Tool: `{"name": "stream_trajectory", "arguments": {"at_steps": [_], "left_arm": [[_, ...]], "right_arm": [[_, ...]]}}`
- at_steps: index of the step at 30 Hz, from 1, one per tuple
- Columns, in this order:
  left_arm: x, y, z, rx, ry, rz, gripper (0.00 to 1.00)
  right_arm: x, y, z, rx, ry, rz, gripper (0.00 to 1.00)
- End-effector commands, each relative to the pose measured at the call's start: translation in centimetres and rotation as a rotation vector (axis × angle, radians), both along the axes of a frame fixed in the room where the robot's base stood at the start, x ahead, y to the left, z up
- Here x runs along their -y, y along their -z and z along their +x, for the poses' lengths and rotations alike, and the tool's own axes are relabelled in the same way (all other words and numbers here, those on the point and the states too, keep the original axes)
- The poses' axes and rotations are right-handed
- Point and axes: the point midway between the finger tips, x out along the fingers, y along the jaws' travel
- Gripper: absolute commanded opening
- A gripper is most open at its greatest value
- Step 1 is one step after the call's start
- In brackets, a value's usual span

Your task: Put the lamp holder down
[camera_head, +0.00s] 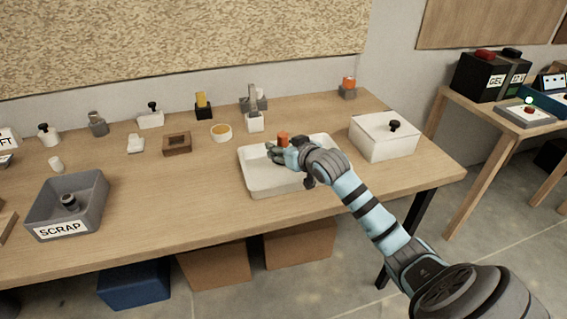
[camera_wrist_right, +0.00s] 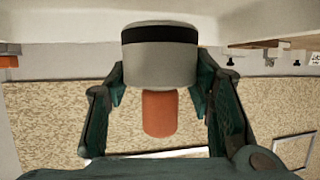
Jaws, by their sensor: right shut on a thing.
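The lamp holder appears to be the grey cylinder with a black band and an orange part that my right gripper holds. In the right wrist view, the grey body (camera_wrist_right: 162,68) sits between both fingers, with the orange part (camera_wrist_right: 160,113) pointing to the picture's bottom. My right gripper (camera_wrist_right: 160,95) is shut on it. In the head view, the orange part (camera_head: 283,137) shows just beyond my right gripper (camera_head: 274,152), over the white tray (camera_head: 262,184). The gripper hides the grey body there. I cannot tell whether it touches the tray. My left gripper is not in view.
A white lidded box (camera_head: 384,138) stands right of the tray. A grey scrap bin (camera_head: 67,205) holding a small part is at the left. Several small parts line the back, including an orange-topped one (camera_head: 348,88). The table between bin and tray is clear.

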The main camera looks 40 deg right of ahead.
Motion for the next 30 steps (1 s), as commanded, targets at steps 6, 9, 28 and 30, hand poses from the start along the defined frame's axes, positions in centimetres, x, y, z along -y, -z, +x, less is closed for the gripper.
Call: {"name": "stream_trajectory", "arguments": {"at_steps": [6, 9, 28, 30], "left_arm": [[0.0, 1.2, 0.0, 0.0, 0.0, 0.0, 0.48], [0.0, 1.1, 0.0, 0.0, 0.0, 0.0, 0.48], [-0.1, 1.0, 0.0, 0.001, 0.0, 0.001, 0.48], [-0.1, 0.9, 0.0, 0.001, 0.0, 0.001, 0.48]], "right_arm": [[0.0, 3.9, 0.0, 0.0, -0.001, 0.001, 0.14], [0.0, 3.8, 0.0, 0.001, -0.001, 0.0, 0.14], [0.0, 3.9, 0.0, -0.001, -0.001, 0.001, 0.68], [0.0, 3.6, -0.2, 0.0, -0.001, -0.001, 0.68]]}}
